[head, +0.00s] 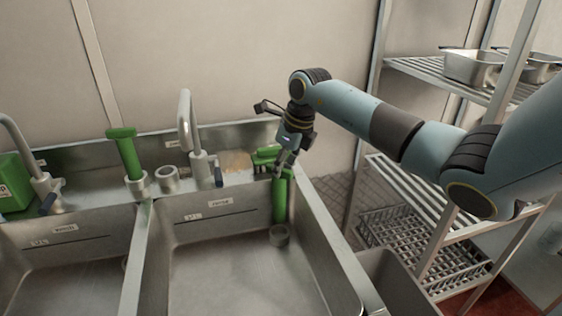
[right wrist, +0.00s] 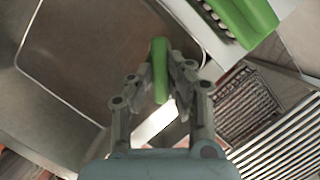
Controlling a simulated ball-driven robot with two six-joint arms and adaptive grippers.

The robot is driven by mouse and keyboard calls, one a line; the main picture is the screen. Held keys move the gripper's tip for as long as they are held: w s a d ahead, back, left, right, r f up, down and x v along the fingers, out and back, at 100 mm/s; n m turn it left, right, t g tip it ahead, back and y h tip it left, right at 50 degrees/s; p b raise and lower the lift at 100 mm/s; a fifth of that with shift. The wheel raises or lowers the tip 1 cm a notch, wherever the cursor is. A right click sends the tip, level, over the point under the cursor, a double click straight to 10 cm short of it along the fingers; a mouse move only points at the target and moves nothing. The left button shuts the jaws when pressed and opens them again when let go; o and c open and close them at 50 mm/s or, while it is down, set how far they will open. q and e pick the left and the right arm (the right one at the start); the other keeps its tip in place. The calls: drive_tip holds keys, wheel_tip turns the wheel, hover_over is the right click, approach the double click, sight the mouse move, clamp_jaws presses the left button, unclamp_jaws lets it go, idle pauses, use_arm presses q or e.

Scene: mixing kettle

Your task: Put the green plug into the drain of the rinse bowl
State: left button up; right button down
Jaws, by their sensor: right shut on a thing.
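The green plug (head: 280,200) is a long upright green piece in the back right corner of the rinse bowl (head: 215,270). My right gripper (head: 283,168) is shut on its upper part; the right wrist view shows the green piece (right wrist: 159,68) between the two fingers (right wrist: 160,85). The plug's lower end is at the grey drain collar (head: 279,236). I cannot tell whether it is inside the collar or just behind or above it. The drain is hidden in the right wrist view. My left gripper is not in view.
A second green plug (head: 126,155) stands in a holder on the ledge, beside an empty grey ring (head: 167,178). A green brush (head: 264,154) lies behind my gripper. The tap (head: 187,125) stands left of it. A wire shelf (head: 405,235) is on the right.

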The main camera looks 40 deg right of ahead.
sight(281, 192)
wheel_tip(281, 192, down, 5)
drive_tip(key=b, duration=0.2)
drive_tip(key=shift+r+b, duration=0.2)
drive_tip(key=shift+b, duration=0.2)
drive_tip(key=shift+r, duration=0.3)
drive_tip(key=shift+f, duration=0.25)
use_arm(q)
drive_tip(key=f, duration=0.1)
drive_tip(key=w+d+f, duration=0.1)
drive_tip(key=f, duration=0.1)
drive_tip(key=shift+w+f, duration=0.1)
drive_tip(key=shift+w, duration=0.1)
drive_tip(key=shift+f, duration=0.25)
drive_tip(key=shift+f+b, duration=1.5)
drive_tip(key=shift+b, duration=0.2)
use_arm(e)
drive_tip(key=shift+f, duration=1.75)
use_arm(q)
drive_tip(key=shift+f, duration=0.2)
use_arm(e)
drive_tip(key=shift+f, duration=0.15)
drive_tip(key=c, duration=0.7)
unclamp_jaws()
